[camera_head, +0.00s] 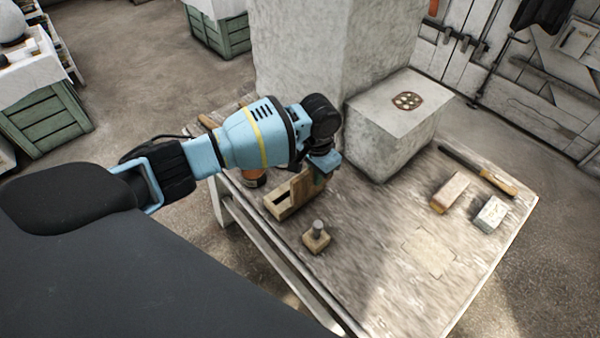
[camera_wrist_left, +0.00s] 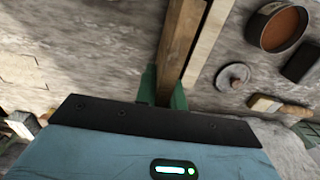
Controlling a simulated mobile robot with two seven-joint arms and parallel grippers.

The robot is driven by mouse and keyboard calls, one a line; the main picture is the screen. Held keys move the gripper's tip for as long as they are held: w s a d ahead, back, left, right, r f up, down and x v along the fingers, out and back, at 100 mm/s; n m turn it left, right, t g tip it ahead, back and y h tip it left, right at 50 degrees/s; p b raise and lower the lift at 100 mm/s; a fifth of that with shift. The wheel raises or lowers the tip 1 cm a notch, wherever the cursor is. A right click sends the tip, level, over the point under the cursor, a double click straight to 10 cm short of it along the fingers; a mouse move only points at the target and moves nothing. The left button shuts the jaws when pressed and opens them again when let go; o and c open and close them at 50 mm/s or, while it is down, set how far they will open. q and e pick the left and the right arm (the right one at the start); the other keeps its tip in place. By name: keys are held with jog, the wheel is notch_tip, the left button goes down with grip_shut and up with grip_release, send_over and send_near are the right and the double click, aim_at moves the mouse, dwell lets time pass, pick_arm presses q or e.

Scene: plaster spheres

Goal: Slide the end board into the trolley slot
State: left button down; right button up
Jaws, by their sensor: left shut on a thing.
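My left gripper (camera_head: 318,176) is shut on the end board (camera_head: 302,186), a brown wooden plate held upright. The trolley (camera_head: 282,206) is a small pale wooden box with a dark opening, on the left part of the table. The board stands at the trolley's right side; the head view does not show clearly whether its lower edge is in the slot. In the left wrist view the green fingers (camera_wrist_left: 163,91) grip the board (camera_wrist_left: 180,45), and a paler wooden strip (camera_wrist_left: 207,42) runs close beside it. My right gripper is not in view.
A wooden block with a grey peg (camera_head: 316,239) stands in front of the trolley. A large plaster block (camera_head: 385,140) rises behind the gripper. A brown-orange tin (camera_head: 255,178) is behind the trolley. Two small blocks (camera_head: 451,192) (camera_head: 490,214) and a long tool (camera_head: 478,170) lie right. The table's front middle is clear.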

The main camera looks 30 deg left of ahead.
pick_arm(q)
jog(key=w+d+r+b, duration=0.1)
jog(key=w+d, duration=0.1)
jog(key=d, duration=0.9)
jog(key=shift+w, duration=0.25)
jog(key=shift+r, duration=0.1)
